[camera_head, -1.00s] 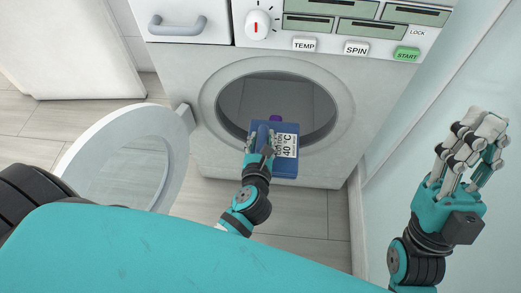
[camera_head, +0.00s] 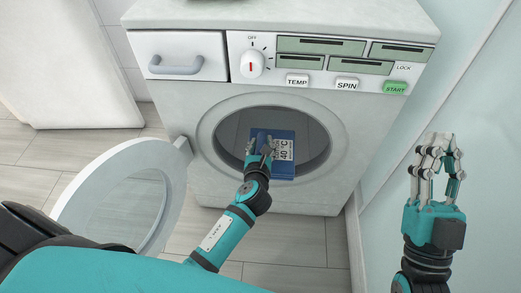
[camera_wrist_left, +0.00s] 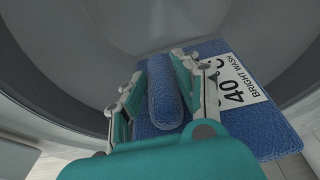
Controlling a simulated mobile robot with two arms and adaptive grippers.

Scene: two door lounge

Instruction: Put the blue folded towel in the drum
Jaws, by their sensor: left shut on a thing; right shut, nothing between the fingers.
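The blue folded towel (camera_head: 283,168) carries a white label reading 40 °C, and "BRIGHT WASH" in the left wrist view (camera_wrist_left: 255,118). My left gripper (camera_head: 262,147) is shut on a raised blue ridge of the towel and holds it at the round opening of the drum (camera_head: 308,128). In the left wrist view the grey drum wall (camera_wrist_left: 110,25) surrounds the towel's far side. My right gripper (camera_head: 438,150) is shut and empty, raised at the right, away from the machine.
The washer's round door (camera_head: 70,205) stands open at the left. Above the opening are a drawer (camera_head: 180,57), a dial (camera_head: 251,65) and buttons, including a green START (camera_head: 395,88). A pale blue wall (camera_head: 480,120) is close on the right.

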